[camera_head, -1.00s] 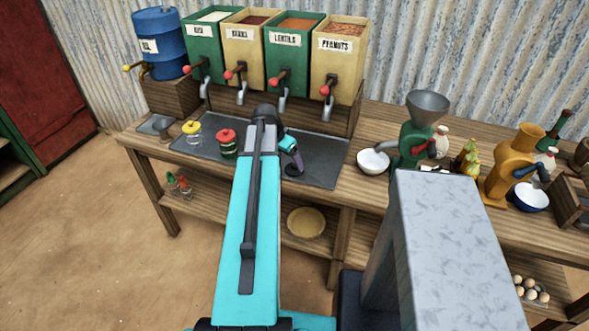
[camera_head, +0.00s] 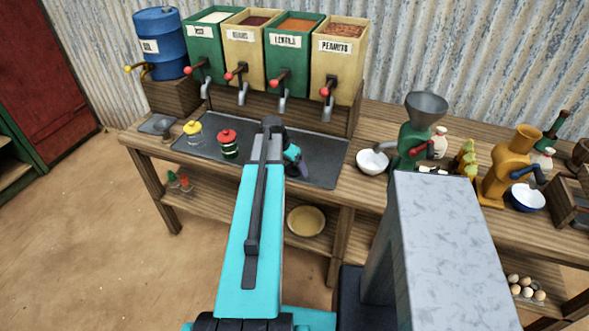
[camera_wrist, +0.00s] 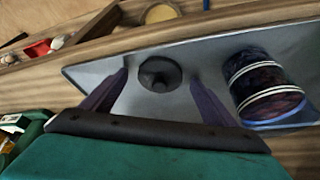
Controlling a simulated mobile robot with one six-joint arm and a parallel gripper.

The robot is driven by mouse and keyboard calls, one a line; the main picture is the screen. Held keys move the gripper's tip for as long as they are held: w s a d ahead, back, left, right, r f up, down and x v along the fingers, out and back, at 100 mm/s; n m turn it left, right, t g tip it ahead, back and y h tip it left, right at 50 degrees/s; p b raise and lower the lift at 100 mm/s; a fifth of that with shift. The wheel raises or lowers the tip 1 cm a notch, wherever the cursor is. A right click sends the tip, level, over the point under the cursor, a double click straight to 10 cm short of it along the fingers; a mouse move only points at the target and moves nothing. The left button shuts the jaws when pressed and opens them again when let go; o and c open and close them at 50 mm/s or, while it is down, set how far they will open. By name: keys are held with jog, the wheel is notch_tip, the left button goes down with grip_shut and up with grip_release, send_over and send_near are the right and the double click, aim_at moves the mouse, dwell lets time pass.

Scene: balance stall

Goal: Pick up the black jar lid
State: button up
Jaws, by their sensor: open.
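The black jar lid (camera_wrist: 160,72), round with a raised knob, lies on the grey tray (camera_wrist: 90,78) in the wrist view. My gripper (camera_wrist: 158,80) is open, with one purple finger to the left of the lid and one to the right, and a gap on both sides. I cannot tell how high the fingers are above the tray. In the head view my gripper (camera_head: 299,166) is over the tray (camera_head: 325,168), and I cannot make out the lid there, probably behind my arm.
In the head view, a red-lidded jar (camera_head: 228,146) and a yellow-lidded jar (camera_head: 193,134) are left of my arm. Dispensers with taps (camera_head: 326,108) rise behind. A white bowl (camera_head: 373,161) is to the right.

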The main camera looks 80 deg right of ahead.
aim_at(292, 167)
jog(key=c, duration=1.1)
jog(key=shift+r, duration=0.1)
jog(key=shift+r+b, duration=0.9)
jog(key=shift+r, duration=0.65)
jog(key=s+a+r+b, duration=0.1)
jog(key=a+b, duration=0.3)
jog(key=a, duration=0.6)
jog(key=shift+s+a, duration=0.2)
jog(key=shift+s, duration=0.45)
jog(key=b, duration=0.2)
jog(key=shift+b, duration=0.35)
jog(key=b, duration=0.5)
jog(key=shift+s+a, duration=0.1)
jog(key=shift+a, duration=0.05)
jog(key=a+b, duration=0.1)
jog(key=b, duration=0.7)
jog(key=shift+s+a, duration=0.15)
jog(key=shift+a, duration=0.2)
